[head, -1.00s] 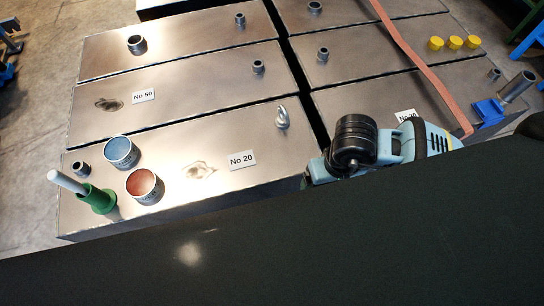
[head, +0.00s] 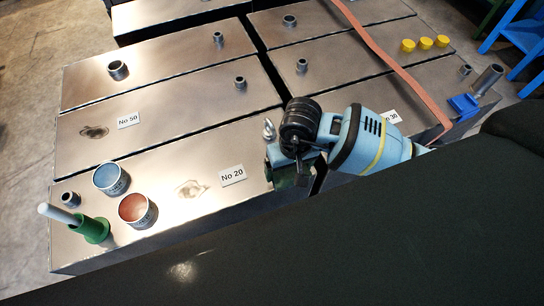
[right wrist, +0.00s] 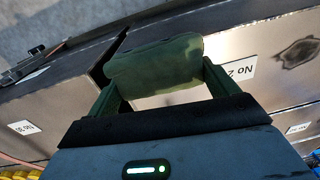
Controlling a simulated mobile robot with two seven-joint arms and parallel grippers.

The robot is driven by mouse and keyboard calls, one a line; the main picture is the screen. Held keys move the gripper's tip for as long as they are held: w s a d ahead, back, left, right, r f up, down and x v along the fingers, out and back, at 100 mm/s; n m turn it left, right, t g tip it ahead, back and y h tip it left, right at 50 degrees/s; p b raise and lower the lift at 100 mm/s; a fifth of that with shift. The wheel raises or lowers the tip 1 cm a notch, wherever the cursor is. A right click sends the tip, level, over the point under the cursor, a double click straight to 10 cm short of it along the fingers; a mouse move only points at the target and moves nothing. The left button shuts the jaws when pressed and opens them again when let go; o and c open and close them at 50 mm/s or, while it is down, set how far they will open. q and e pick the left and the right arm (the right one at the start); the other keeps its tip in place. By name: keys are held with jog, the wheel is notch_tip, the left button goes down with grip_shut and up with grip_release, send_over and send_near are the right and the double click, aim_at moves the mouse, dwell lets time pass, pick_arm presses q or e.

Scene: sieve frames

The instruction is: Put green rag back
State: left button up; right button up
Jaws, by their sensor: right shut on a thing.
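The green rag (right wrist: 155,60) is a dark green, rolled or bunched bundle in the right wrist view. My right gripper (right wrist: 160,82) is shut on it, with one green finger at each end of the bundle. In the head view my right gripper (head: 290,172) hangs over the near end of the metal boxes, right of the "No 20" label (head: 232,175) and just in front of a metal eye bolt (head: 269,129). There the rag is hard to tell from the dark fingers. My left gripper is not in view.
The "No 20" box top (head: 185,160) is mostly clear.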

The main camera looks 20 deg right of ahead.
jog(key=w, duration=0.2)
jog(key=w+a, duration=0.1)
jog(key=w, duration=0.1)
jog(key=w+a, duration=0.1)
jog(key=w, duration=0.1)
jog(key=shift+a+f, duration=0.15)
jog(key=shift+f, duration=0.1)
jog(key=shift+w+f, duration=0.1)
jog(key=shift+f, duration=1.7)
jog(key=shift+f, duration=0.1)
jog(key=o, duration=0.8)
jog(key=shift+c, duration=0.2)
notch_tip(320, 180, up, 12)
jog(key=shift+d+p, duration=0.35)
jog(key=shift+p, duration=0.05)
